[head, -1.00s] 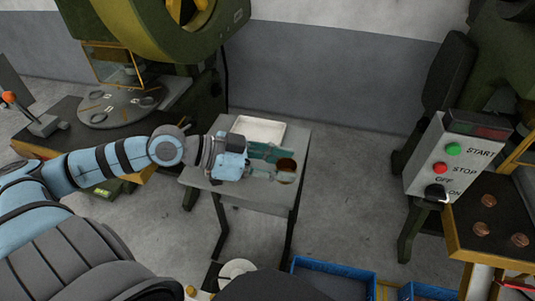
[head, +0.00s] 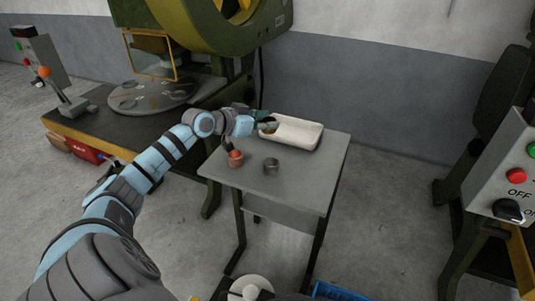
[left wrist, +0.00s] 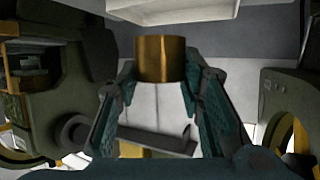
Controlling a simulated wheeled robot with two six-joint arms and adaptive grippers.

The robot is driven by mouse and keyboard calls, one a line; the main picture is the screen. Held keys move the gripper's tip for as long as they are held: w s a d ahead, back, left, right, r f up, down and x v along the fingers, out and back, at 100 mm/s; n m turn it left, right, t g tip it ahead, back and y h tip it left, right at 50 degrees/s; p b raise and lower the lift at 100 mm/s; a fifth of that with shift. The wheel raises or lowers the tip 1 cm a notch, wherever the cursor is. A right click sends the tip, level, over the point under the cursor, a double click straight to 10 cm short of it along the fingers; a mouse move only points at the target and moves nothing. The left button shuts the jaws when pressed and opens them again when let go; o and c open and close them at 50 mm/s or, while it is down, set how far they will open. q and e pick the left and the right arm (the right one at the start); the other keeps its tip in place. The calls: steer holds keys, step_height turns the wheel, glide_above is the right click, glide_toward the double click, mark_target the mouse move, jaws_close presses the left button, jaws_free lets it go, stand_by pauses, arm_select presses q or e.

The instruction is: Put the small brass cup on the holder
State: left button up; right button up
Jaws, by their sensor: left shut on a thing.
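My left gripper (head: 264,123) is at the front left edge of the white tray on the small grey table (head: 310,185). In the left wrist view its two fingers (left wrist: 160,85) are shut on the small brass cup (left wrist: 160,58), a plain gold-brown cylinder. In the head view the cup is small, dark and hard to make out at the fingertips. A short grey round piece (head: 271,166) stands on the table, and a reddish-brown piece (head: 235,159) stands left of it. I cannot tell for sure which piece is the holder. My right gripper is not in view.
The white tray (head: 298,133) lies at the back of the table. A green press with a round grey dial plate (head: 152,96) stands at the left. A control box (head: 505,180) is at the right. The table's front right is bare.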

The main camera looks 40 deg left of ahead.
arm_select(q)
steer(key=b, duration=0.2)
glide_above(265, 155)
step_height(265, 155, down, 7)
steer(key=shift+d+f, duration=0.15)
steer(key=shift+f, duration=0.05)
steer(key=shift+f+b, duration=0.4)
steer(key=shift+f, duration=0.45)
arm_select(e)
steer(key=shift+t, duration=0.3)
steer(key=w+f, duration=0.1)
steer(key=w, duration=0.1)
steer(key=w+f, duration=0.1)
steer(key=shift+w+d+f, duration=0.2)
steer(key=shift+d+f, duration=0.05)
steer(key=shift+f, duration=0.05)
arm_select(q)
steer(key=o, duration=1.1)
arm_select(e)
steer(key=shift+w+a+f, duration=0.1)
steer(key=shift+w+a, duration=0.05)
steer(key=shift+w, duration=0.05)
